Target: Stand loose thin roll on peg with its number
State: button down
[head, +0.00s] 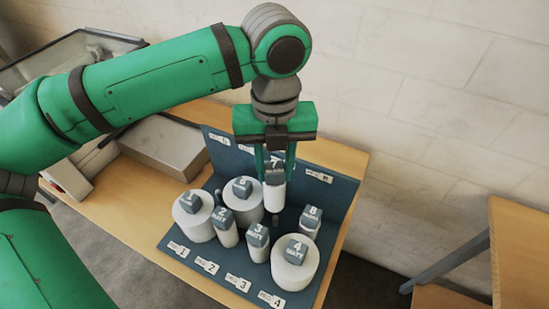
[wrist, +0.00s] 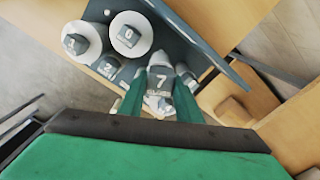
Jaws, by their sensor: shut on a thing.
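The thin white roll with a grey cap numbered 7 (head: 274,194) is upright between the fingers of my gripper (head: 276,170), which is shut on it. It also shows in the wrist view (wrist: 160,82), with a green finger on each side. In the head view the roll is above the blue-grey rack (head: 172,238), among the standing rolls. A short dark peg (head: 275,221) shows just below its lower end. Whether the roll touches the peg, I cannot tell. The number plate behind the roll is hidden by my gripper.
Thick rolls 1 (head: 196,222) and 4 (head: 294,265) and thin rolls 2 (head: 227,233), 3 (head: 257,247) and 8 (head: 309,224) stand close around. Another thick roll (head: 246,200) stands left of roll 7. The rack has a raised back wall (head: 345,190).

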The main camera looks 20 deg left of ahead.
notch_tip(320, 180, down, 2)
jog(key=shift+w+d+f, duration=0.1)
jog(key=shift+w+f, duration=0.05)
jog(key=shift+f, duration=3.6)
jog(key=shift+w+f, duration=0.1)
jog(key=shift+f, duration=0.9)
jog(key=c, duration=1.2)
grip_release()
